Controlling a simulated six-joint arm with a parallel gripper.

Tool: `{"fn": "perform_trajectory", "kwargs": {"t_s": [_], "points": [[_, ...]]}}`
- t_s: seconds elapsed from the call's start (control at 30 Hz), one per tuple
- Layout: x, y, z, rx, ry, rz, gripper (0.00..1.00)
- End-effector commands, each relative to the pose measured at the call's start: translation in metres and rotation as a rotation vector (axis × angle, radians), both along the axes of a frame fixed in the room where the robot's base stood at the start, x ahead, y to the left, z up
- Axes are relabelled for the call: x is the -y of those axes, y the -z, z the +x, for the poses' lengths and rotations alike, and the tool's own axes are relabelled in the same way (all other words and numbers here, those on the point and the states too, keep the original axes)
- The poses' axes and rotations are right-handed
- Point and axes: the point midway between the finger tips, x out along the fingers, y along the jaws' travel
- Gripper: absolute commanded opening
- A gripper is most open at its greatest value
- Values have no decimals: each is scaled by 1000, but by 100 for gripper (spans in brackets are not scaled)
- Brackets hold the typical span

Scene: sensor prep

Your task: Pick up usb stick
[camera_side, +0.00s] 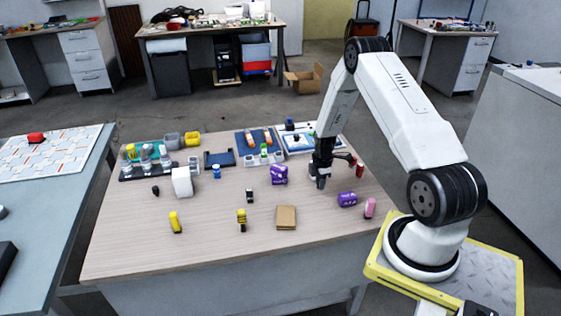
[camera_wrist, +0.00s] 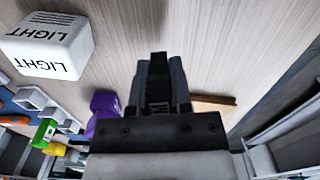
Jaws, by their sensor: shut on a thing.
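My gripper (camera_wrist: 160,80) points up the picture in the wrist view, with its fingers close together on a small black piece, the usb stick (camera_wrist: 158,66). Most of the stick is hidden by the fingers, so its shape is hard to make out. In the side view my gripper (camera_side: 320,182) is low over the right part of the wooden table. The stick cannot be told apart from the dark fingers there.
Purple packs (camera_side: 279,174) (camera_side: 347,199), a pink item (camera_side: 370,208), a brown box (camera_side: 286,217) and a white box (camera_side: 182,182) stand on the table (camera_side: 215,260). Trays and bins line the back. In the wrist view the white box (camera_wrist: 50,45) reads LIGHT.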

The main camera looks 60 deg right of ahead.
Motion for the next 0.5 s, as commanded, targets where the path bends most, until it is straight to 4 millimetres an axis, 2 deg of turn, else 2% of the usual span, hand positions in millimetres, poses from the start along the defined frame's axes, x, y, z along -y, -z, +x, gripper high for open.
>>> {"fn": "perform_trajectory", "kwargs": {"t_s": [0.5], "points": [[-32, -62, -45, 0, 0, 0, 0]]}}
